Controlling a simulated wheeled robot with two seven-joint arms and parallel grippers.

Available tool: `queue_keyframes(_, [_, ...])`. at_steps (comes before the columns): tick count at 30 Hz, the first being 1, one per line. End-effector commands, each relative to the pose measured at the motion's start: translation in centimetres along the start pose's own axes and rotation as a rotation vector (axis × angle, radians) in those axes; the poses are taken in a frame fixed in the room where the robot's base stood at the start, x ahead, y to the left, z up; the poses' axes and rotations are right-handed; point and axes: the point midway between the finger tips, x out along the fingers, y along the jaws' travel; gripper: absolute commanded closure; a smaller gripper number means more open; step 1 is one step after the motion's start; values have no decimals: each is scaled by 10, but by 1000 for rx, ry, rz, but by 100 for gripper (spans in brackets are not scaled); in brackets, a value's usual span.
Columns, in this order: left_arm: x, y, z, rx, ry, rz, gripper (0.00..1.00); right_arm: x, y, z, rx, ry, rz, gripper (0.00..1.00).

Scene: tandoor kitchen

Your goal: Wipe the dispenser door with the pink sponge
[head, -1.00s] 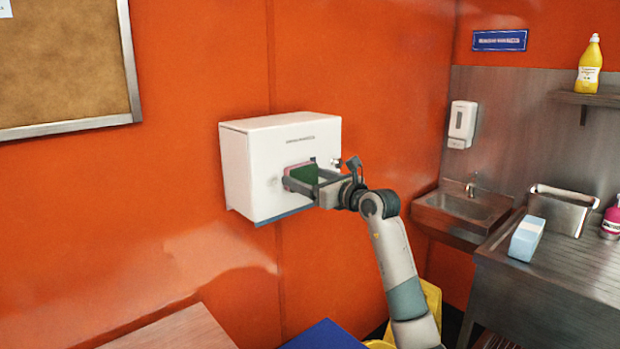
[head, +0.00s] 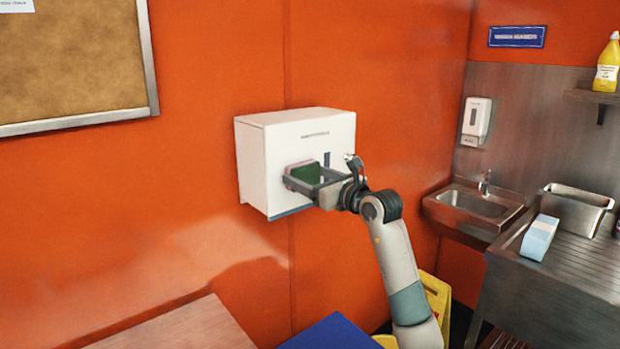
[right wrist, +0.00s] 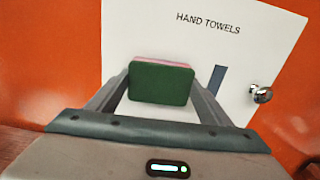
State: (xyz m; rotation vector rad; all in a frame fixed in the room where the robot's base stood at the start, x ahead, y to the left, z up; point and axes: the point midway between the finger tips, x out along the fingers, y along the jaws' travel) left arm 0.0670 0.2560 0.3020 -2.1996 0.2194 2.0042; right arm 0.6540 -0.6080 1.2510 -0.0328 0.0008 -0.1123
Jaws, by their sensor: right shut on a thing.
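The white dispenser (head: 268,172) hangs on the orange wall in the head view. Its door (right wrist: 180,45) reads "HAND TOWELS" in the right wrist view and has a dark slot and a round metal knob (right wrist: 261,94). My right gripper (head: 303,178) is shut on the sponge (right wrist: 160,83), in front of the door. The sponge shows a dark green side towards me and a pink layer behind it, on the side facing the door. I cannot tell whether the pink layer touches the door. My left gripper is not in view.
A metal sink (head: 474,203) and a soap dispenser (head: 476,120) are to the right. A steel counter (head: 560,280) holds a metal bin and a blue-white block (head: 538,238). A blue surface (head: 335,334) and a wooden top (head: 185,328) are low in front.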

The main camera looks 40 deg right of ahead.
Motion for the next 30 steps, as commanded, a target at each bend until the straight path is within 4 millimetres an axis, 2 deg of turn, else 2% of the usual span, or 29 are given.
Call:
queue_keyframes(12, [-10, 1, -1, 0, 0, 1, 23, -2, 28, 2, 1, 0, 3, 45])
queue_keyframes(30, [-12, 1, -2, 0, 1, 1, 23, -1, 37, 2, 0, 1, 2, 45])
